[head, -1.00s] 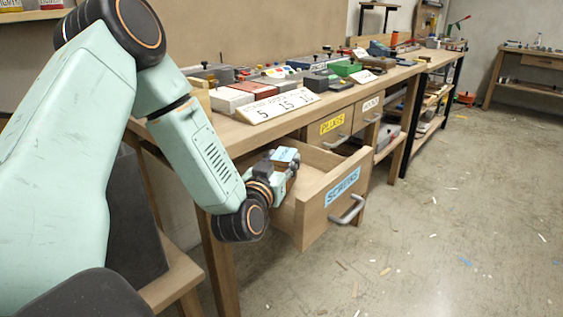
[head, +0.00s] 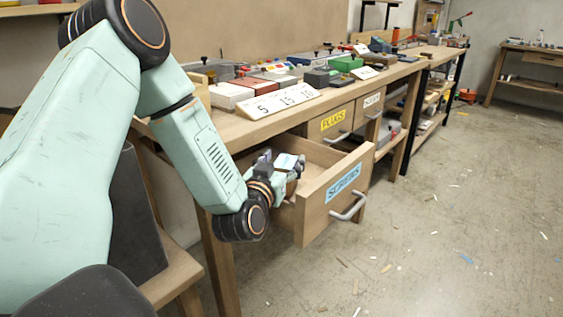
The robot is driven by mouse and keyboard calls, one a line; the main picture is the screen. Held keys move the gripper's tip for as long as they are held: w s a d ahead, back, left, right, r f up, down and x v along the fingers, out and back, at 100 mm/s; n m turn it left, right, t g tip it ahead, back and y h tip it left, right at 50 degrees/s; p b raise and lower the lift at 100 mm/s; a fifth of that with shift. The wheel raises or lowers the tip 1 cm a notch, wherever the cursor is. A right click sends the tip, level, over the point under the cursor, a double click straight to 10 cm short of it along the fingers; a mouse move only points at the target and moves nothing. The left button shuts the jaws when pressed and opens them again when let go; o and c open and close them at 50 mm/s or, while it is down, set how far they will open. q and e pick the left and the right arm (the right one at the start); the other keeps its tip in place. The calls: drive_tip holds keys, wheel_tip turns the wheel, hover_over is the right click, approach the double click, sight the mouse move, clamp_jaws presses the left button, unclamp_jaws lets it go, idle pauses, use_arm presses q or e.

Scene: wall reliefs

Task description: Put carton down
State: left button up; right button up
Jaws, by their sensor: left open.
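My left gripper (head: 279,166) reaches down into an open drawer (head: 336,195) with a blue SCREWS label. Its jaws are open. A small carton (head: 287,161) with a pale blue-white top shows at the fingers, inside the drawer. The fingers and wrist hide much of it, and I cannot tell whether it touches a finger or rests fully on the drawer floor. My right gripper is not in view.
The drawer hangs out from a wooden workbench (head: 228,124) crowded with boxes and a numbered white sign (head: 283,103). Drawers labelled PLUGS (head: 333,121) and another beside it are shut. The floor at right is open, with scattered scraps.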

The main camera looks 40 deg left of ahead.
use_arm(q)
drive_tip(key=shift+r+p, duration=0.35)
drive_tip(key=shift+r, duration=0.15)
drive_tip(key=p+v, duration=0.3)
drive_tip(key=v, duration=0.9)
drive_tip(key=shift+r, duration=0.1)
drive_tip(key=shift+c, duration=0.3)
